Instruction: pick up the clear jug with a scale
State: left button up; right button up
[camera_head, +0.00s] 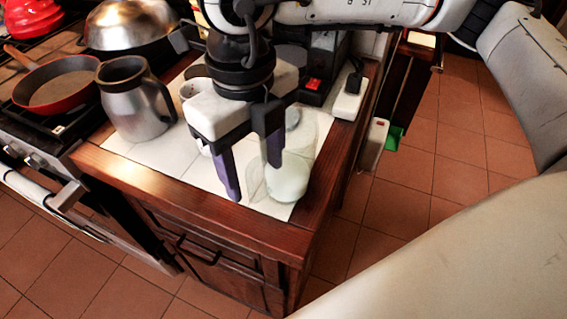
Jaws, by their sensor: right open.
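The clear jug (290,178) is see-through with a pale greenish tint. It is on the white tiled top of the wooden counter (130,172), near its front right corner. The scale marks are too small to make out. My right gripper (254,178) points down over the counter with its fingers apart. One finger is left of the jug, and the other overlaps the jug's left part in the picture. I cannot tell whether either finger touches it. The gripper hides part of the jug. My left gripper is not in view.
A steel pitcher (135,108) with a dark handle stands left of the gripper. A red pan (60,85) and a metal bowl (132,25) are on the stove side. A dark appliance (322,65) and a white power strip (349,97) stand behind. Tiled floor lies right.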

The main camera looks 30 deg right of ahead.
aim_at(260, 196)
jog(key=shift+d+f+p, duration=0.2)
jog(key=shift+f+p, duration=0.3)
jog(key=shift+f, duration=2.25)
jog(key=c, duration=1.3)
jog(key=shift+c, duration=0.6)
jog(key=shift+r, duration=0.2)
